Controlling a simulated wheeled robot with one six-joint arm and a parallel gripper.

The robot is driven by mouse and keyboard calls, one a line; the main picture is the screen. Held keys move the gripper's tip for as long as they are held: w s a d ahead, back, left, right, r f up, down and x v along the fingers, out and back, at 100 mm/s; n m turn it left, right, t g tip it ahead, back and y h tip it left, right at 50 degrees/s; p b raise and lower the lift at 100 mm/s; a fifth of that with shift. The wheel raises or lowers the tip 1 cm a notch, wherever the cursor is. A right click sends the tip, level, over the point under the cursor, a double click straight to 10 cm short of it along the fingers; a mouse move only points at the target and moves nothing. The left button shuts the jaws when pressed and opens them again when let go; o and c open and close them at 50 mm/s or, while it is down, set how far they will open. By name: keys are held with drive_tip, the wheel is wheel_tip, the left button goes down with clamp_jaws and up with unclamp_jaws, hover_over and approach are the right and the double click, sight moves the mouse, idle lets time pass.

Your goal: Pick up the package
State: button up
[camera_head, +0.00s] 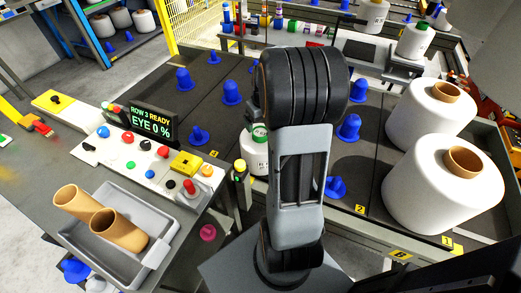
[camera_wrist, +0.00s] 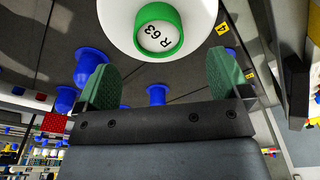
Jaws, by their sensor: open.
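A white yarn package with a green tube end marked "R 63" shows in the wrist view (camera_wrist: 120,18), cut off by the top edge. My gripper (camera_wrist: 163,62) has two green-padded fingers spread wide apart. The package's tube end lies just beyond the gap between them, with no finger seen closed on it. In the head view, a white package with a green top (camera_head: 254,152) stands just left of my arm, partly hidden by it. My fingers are hidden behind my arm there.
Two large white packages with brown tubes (camera_head: 430,190) stand at the right. Several empty blue pegs (camera_head: 232,93) stand on the dark deck. A control panel with buttons (camera_head: 140,150) and a grey tray (camera_head: 75,225) holding two brown tubes (camera_head: 118,230) are at the left.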

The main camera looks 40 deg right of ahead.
sight(261, 131)
drive_tip(key=shift+w+d+f, duration=0.1)
drive_tip(key=shift+w+f, duration=0.05)
drive_tip(key=shift+f, duration=0.9)
drive_tip(key=shift+w+f, duration=0.15)
drive_tip(key=shift+f, duration=0.95)
drive_tip(key=shift+w+d+f, duration=0.1)
drive_tip(key=shift+w+f, duration=0.05)
drive_tip(key=shift+f, duration=0.9)
drive_tip(key=shift+c, duration=0.3)
clamp_jaws()
drive_tip(key=shift+r, duration=0.15)
